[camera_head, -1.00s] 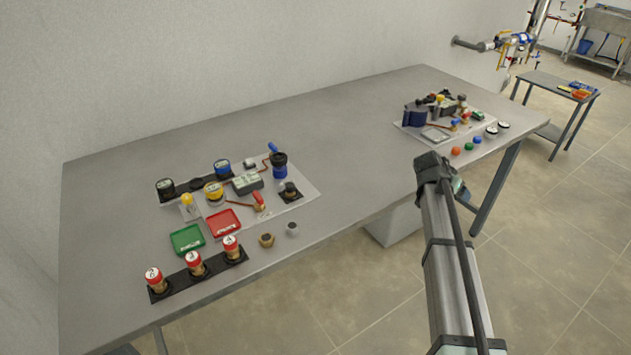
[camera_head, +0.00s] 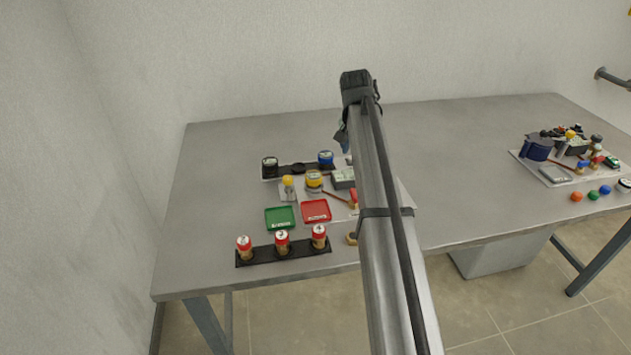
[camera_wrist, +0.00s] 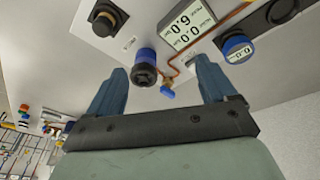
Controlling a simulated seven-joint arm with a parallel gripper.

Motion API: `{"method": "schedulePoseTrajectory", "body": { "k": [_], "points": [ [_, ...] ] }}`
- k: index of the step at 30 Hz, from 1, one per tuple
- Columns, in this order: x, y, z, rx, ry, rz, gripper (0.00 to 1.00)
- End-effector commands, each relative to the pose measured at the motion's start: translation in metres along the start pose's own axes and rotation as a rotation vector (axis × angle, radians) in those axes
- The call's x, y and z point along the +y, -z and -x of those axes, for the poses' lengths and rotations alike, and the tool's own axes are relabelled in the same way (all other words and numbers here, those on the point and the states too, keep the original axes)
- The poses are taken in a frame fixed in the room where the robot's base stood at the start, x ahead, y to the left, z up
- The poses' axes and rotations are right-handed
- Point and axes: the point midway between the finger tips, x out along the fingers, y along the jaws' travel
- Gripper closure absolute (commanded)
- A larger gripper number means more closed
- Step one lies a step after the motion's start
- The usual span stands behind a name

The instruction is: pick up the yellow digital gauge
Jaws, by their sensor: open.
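The yellow digital gauge (camera_head: 314,180) stands on the left panel in the head view, behind the red tray and right of a small yellow-topped piece. I cannot make it out in the wrist view. My gripper (camera_wrist: 160,64) is open in the wrist view, its two blue fingers apart with nothing held between them. Past the fingers are a black-and-blue knob (camera_wrist: 145,66), a digital display box (camera_wrist: 187,22) and a blue gauge (camera_wrist: 236,48). In the head view my arm hides most of the gripper and part of the panel's right side.
Beside the yellow gauge are the blue gauge (camera_head: 326,158), a black gauge (camera_head: 270,167) and the display box (camera_head: 342,178). A red tray (camera_head: 316,211), green tray (camera_head: 280,218) and rack (camera_head: 263,257) with red-topped pieces lie in front. Another cluttered panel (camera_head: 553,180) is at right.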

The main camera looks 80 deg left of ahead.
Motion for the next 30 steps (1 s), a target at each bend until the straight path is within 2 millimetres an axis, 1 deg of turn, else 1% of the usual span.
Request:
{"method": "schedulePoseTrajectory", "body": {
  "k": [1,3,6,9,13,17,20,27,30],
  "points": [
    [-0.031,-0.009,0.013,-0.022,0.025,0.050,0.16],
    [-0.061,-0.022,0.027,-0.052,0.054,0.108,0.16],
    [-0.092,-0.038,0.042,-0.083,0.085,0.171,0.16],
    [-0.109,-0.048,0.051,-0.103,0.102,0.208,0.16],
    [-0.117,-0.054,0.052,-0.112,0.110,0.226,0.16],
    [-0.117,-0.055,0.042,-0.113,0.110,0.226,0.16],
    [-0.118,-0.057,0.028,-0.114,0.109,0.225,0.16],
    [-0.122,-0.062,-0.013,-0.112,0.109,0.224,0.16],
    [-0.123,-0.063,-0.024,-0.112,0.109,0.224,0.16]
  ]
}}
